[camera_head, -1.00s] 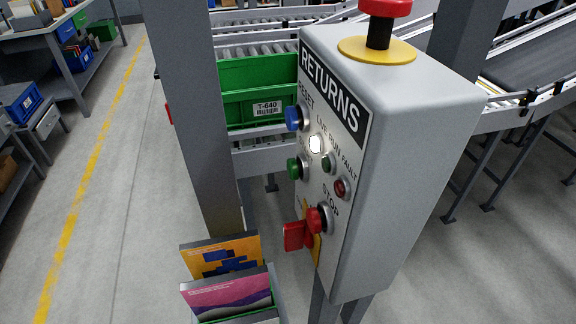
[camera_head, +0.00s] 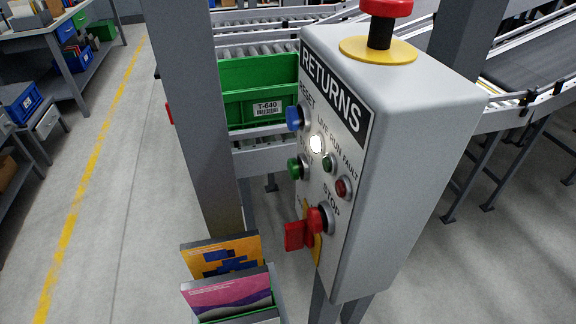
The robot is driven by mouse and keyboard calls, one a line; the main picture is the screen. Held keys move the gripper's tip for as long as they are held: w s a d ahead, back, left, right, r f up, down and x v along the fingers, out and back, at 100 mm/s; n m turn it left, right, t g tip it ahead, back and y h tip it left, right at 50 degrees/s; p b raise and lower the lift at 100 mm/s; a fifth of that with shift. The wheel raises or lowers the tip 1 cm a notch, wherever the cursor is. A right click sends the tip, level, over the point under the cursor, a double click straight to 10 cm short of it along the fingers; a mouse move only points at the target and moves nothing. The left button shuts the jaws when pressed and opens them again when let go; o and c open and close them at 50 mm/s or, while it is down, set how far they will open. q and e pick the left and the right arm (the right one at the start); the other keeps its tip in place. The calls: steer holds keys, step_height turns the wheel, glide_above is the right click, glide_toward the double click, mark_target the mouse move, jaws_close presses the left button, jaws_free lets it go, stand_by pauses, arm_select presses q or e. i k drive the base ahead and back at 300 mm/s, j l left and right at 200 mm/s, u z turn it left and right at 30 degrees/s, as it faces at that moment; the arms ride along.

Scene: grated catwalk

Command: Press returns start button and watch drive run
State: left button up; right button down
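The grey RETURNS control box (camera_head: 400,170) stands on a post in the centre right of the head view, its button face turned to the left. The green button (camera_head: 295,168), likely start with its label hard to read, sits below the blue RESET button (camera_head: 294,117). The LIVE lamp (camera_head: 316,144) glows white. The RUN lamp (camera_head: 328,163) is dark green and the FAULT lamp (camera_head: 343,187) dark red; both look unlit. The red STOP button (camera_head: 316,220) is lower, beside a red switch handle (camera_head: 296,236). Neither gripper is in view.
A red mushroom button (camera_head: 386,8) on a yellow disc tops the box. A grey upright post (camera_head: 192,110) stands left of it. A green tote (camera_head: 240,75) labelled T-640 sits on a roller conveyor behind. Booklets (camera_head: 228,290) stand in a holder below. The left floor is open.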

mark_target(295, 169)
steer(key=j+z, duration=0.15)
steer(key=z, duration=0.25)
steer(key=j+z, duration=0.15)
steer(key=z, duration=0.2)
steer(key=k+j+z, duration=0.15)
steer(key=j, duration=0.3)
steer(key=k+j+z, duration=0.15)
steer(key=j, duration=0.3)
steer(key=k+j+z, duration=0.15)
steer(key=k+j, duration=0.2)
steer(key=k+j+z, duration=0.15)
steer(key=j, duration=0.25)
steer(key=k+j, duration=0.35)
